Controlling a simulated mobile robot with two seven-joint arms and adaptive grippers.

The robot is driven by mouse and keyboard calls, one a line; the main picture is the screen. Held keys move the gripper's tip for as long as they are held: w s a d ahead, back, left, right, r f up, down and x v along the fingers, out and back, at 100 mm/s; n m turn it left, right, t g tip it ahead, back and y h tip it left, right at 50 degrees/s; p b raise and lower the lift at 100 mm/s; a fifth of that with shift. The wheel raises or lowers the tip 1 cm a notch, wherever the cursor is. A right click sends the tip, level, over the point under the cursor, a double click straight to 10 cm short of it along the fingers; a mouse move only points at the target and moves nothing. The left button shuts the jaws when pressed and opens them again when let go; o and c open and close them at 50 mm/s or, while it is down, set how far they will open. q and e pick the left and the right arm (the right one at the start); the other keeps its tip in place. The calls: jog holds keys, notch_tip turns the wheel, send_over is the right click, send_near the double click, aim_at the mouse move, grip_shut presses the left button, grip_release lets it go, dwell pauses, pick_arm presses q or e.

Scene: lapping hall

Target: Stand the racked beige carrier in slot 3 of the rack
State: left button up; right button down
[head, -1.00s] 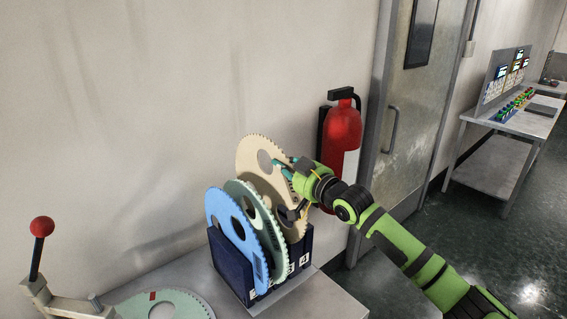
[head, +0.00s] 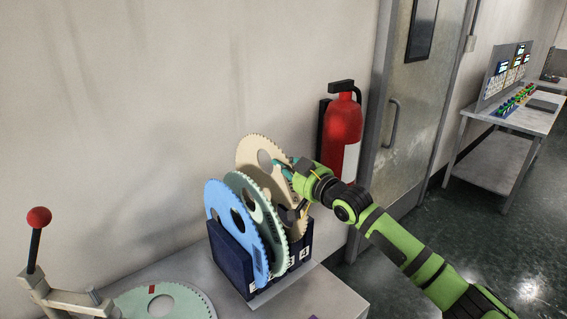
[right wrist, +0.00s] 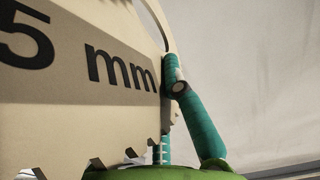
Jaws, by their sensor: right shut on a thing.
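The beige carrier (head: 252,152), a thin toothed disc with holes, stands upright at the back right of the dark blue rack (head: 232,262). My right gripper (head: 287,172) is shut on its right edge. In the right wrist view, the teal fingers are at the edge of the beige carrier (right wrist: 70,95), which bears dark print ending in "5 mm". A label 4 shows at the rack's right end; the other labels are partly covered. The carrier's lower edge is hidden, so I cannot tell its slot or whether it is seated. My left gripper is not in view.
A blue disc (head: 222,205) and a pale green disc (head: 240,188) stand in the rack in front of the beige one. A green disc (head: 190,303) lies flat beside a red-knobbed lever (head: 38,217). A fire extinguisher (head: 343,125) hangs behind the gripper.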

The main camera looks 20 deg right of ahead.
aim_at(284, 195)
jog(key=shift+f+b, duration=3.1)
jog(key=shift+f, duration=1.45)
jog(key=c, duration=1.3)
grip_release()
jog(key=shift+s+f, duration=0.1)
jog(key=shift+f, duration=0.15)
jog(key=v, duration=1.2)
jog(key=shift+r, duration=0.15)
